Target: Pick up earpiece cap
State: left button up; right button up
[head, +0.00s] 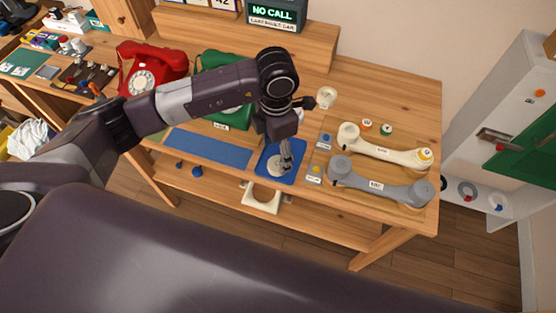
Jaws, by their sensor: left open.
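A round cream piece (274,169), which looks like a cap, lies on a small blue mat (296,176) near the table's front edge. My left gripper (285,162) points down right over it and hides part of it. It is open, and I cannot tell whether it touches the piece. Another cream round part (327,97) stands farther back. A cream handset (388,151) and a grey handset (375,182) lie to the right. Which round part is the earpiece cap is not clear. My right gripper is out of view.
My left arm passes in front of a green phone (208,59). A red phone (150,68) stands at left. A long blue strip (208,147) lies along the front edge. Small round pieces (386,129) sit behind the handsets. The back right tabletop (395,97) is clear.

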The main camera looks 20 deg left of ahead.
aim_at(277, 163)
pick_arm(q)
jog(key=shift+f+p, duration=0.3)
jog(key=shift+f, duration=0.25)
jog(key=f, duration=0.3)
jog(key=shift+w+d+p, duration=0.1)
jog(key=shift+w+p, duration=0.1)
jog(key=shift+p, duration=0.2)
jog(key=shift+f, duration=0.45)
jog(key=c, duration=1)
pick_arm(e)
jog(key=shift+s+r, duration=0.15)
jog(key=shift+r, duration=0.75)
